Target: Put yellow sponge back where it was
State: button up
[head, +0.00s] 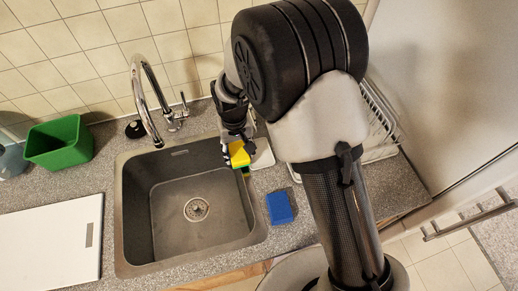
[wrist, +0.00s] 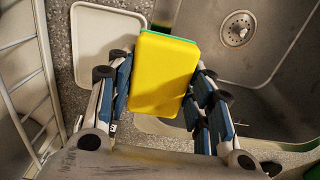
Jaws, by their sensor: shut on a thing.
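The yellow sponge (head: 239,154) has a green layer on one side. My gripper (head: 238,140) is shut on it and holds it over the right rim of the sink. In the wrist view the sponge (wrist: 164,75) sits between the two blue-padded fingers (wrist: 160,95), its yellow face toward the camera. A small white tray (wrist: 98,50) lies on the counter just left of the sponge in the wrist view. In the head view this tray (head: 263,154) is partly hidden behind my arm. I cannot tell the exact height of the sponge above the counter.
The grey sink (head: 170,240) is empty. A blue sponge-like block (head: 280,207) lies on the counter right of it. A wire dish rack (head: 383,115) stands behind my arm. A tall chrome tap (head: 139,75), green bin (head: 60,143) and white board (head: 50,243) are farther left.

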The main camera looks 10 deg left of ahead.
aim_at(259, 154)
jog(key=d, duration=0.1)
jog(key=w+d, duration=0.1)
jog(key=d, duration=0.1)
jog(key=shift+w+d, duration=0.1)
jog(key=shift+w, duration=0.2)
jog(key=d, duration=0.1)
jog(key=w+d+f+b, duration=0.1)
jog(key=d, duration=0.1)
jog(key=shift+w, duration=0.15)
jog(key=shift+f, duration=0.3)
jog(key=shift+a, duration=0.2)
jog(key=shift+d+f, duration=0.1)
jog(key=o, duration=1)
